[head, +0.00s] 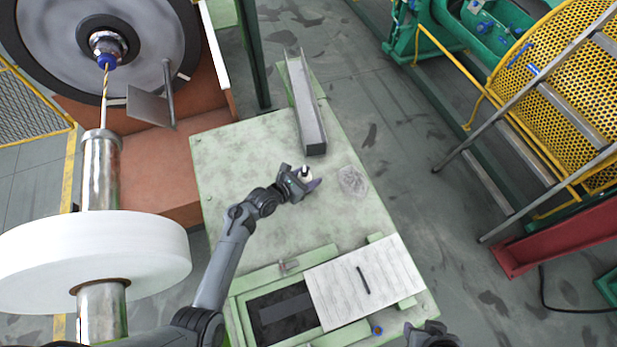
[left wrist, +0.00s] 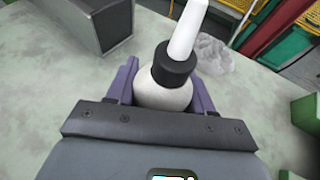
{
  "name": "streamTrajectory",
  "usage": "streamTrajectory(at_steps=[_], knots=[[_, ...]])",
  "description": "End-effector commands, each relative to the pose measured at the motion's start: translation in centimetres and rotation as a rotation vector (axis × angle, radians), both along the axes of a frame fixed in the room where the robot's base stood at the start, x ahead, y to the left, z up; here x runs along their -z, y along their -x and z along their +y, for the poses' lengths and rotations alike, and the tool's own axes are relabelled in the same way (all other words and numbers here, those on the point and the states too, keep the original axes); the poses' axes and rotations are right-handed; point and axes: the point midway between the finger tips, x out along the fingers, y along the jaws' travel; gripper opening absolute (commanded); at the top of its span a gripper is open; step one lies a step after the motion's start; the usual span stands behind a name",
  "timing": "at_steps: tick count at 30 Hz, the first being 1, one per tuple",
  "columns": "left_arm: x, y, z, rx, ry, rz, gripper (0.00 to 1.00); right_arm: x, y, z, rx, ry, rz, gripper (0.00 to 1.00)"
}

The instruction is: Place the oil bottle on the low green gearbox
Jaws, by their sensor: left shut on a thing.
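The oil bottle (left wrist: 165,80) is white with a black collar and a white nozzle. It stands roughly upright between the purple fingers of my left gripper (left wrist: 163,88), which is shut on it. In the head view the bottle (head: 306,174) is small and partly hidden by the left gripper (head: 308,182). It is over the pale green flat top (head: 235,165), which looks like the low green gearbox. I cannot tell whether its base touches that top. My right gripper (head: 432,335) shows only in part at the bottom edge, its fingers unclear.
A grey metal channel (head: 305,105) lies at the top's far end. A crumpled clear rag or plastic (head: 352,181) lies right of the bottle. The top's middle is clear.

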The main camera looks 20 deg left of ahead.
Motion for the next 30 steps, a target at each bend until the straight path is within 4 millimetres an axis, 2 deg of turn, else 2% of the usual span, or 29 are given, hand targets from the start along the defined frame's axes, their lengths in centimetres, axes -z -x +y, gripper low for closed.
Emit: streamTrajectory(at_steps=[13,14,18,30], knots=[[0.54,-0.04,-0.01,0.000,0.001,0.000,0.16,0.04,-0.08,0.02,0.002,-0.002,-0.002,0.43],[0.56,-0.01,0.01,0.000,0.000,0.000,0.55,0.03,-0.08,0.02,0.002,-0.002,-0.002,0.43],[0.54,0.00,0.00,0.000,0.000,0.000,0.76,0.02,-0.08,0.01,0.002,-0.002,-0.002,0.43],[0.19,0.16,0.09,-0.001,0.000,0.000,0.77,-0.06,-0.08,-0.18,-0.003,0.006,-0.002,0.43]])
